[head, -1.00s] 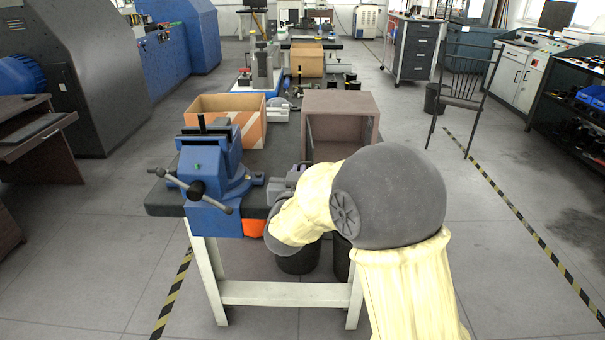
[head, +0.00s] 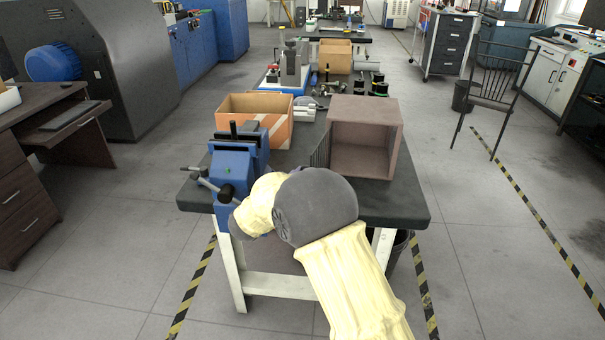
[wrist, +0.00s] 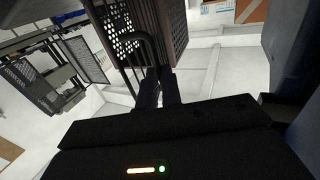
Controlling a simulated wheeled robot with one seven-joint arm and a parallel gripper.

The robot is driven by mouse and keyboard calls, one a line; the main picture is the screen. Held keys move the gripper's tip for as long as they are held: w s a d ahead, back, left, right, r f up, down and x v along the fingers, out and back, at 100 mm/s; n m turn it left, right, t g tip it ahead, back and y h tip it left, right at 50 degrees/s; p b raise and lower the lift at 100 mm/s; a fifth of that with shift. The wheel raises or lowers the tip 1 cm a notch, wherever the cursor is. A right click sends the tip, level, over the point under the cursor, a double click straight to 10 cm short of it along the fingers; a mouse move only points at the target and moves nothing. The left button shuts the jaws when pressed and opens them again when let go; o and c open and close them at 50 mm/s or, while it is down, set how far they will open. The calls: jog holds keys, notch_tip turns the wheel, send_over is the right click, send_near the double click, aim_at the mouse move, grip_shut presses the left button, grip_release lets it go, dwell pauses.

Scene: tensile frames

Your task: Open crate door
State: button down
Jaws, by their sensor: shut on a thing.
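The crate (head: 394,141) is a brown-mauve box on the dark workbench, with its front opening facing me and its inside visible. Its dark slatted door (head: 321,150) stands swung out at the crate's left side. In the wrist view the perforated door panel (wrist: 125,22) and a dark bent handle (wrist: 146,42) show close ahead. My gripper (wrist: 157,74) is shut on the door handle, with both fingertips at the handle's lower end. In the head view my arm hides the gripper and the door's lower part.
A blue vise (head: 233,165) stands at the bench's left front, close to my arm. An open cardboard box (head: 262,108) sits behind it. The bench (head: 400,206) is bare at its front right corner.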

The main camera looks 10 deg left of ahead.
jog(key=shift+d, duration=0.15)
jog(key=c, duration=1.6)
grip_release()
jog(key=shift+d, duration=0.1)
jog(key=shift+o, duration=0.2)
jog(key=shift+w, duration=0.1)
jog(key=v, duration=1.7)
jog(key=shift+p, duration=0.35)
